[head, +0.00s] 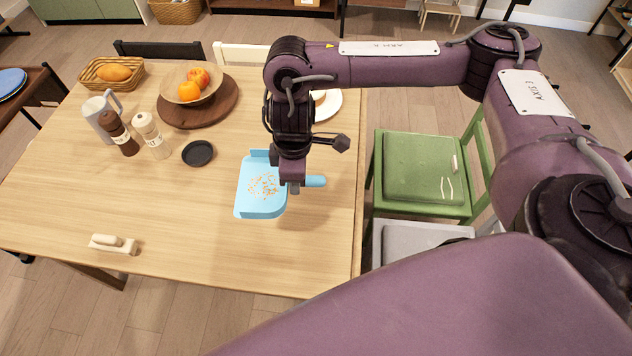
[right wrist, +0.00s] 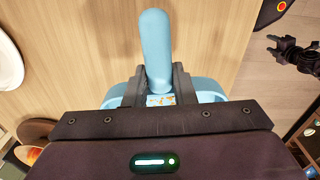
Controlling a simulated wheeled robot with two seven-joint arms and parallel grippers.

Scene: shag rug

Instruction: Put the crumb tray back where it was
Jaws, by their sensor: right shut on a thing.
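The crumb tray (head: 245,203) is a light blue pan with a short rounded handle and orange crumbs on its floor. It is over the right part of the wooden table, looking level; I cannot tell whether it touches the tabletop. My right gripper (head: 294,184) is shut on the tray at the base of its handle. In the right wrist view the handle (right wrist: 156,50) rises between the dark fingers (right wrist: 155,85), and the gripper body hides most of the pan. My left gripper (right wrist: 293,50) seems to show small at the right edge there, its jaws unclear.
A cream brush (head: 113,244) lies at the table's front left. A black coaster (head: 198,153), two mills (head: 150,135), a jug (head: 97,117) and a fruit bowl (head: 190,94) stand farther back. A green chair (head: 420,165) is at the right. The front middle tabletop is clear.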

